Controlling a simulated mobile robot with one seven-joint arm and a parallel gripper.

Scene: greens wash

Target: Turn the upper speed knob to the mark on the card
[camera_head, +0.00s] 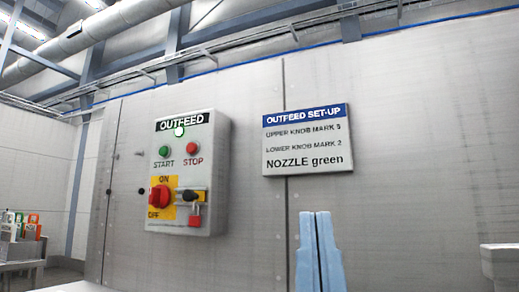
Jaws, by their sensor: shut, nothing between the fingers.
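The set-up card (306,140) hangs on the grey wall and is headed OUTFEED SET-UP. Its lines read UPPER KNOB MARK with a small digit that looks like 5 or 3, LOWER KNOB MARK 2, and NOZZLE green. My gripper (315,214) shows as two pale blue fingers pointing up, below the card. The fingers are shut together with nothing held. No upper or lower speed knob can be made out in this view.
The OUTFEED panel (218,150) left of the card has a green START button (164,151), a red STOP button (193,148), a red ON/OFF switch (159,196) and a red padlock (194,216). A table (22,265) with several coloured items stands far left. A pale box (502,263) is at lower right.

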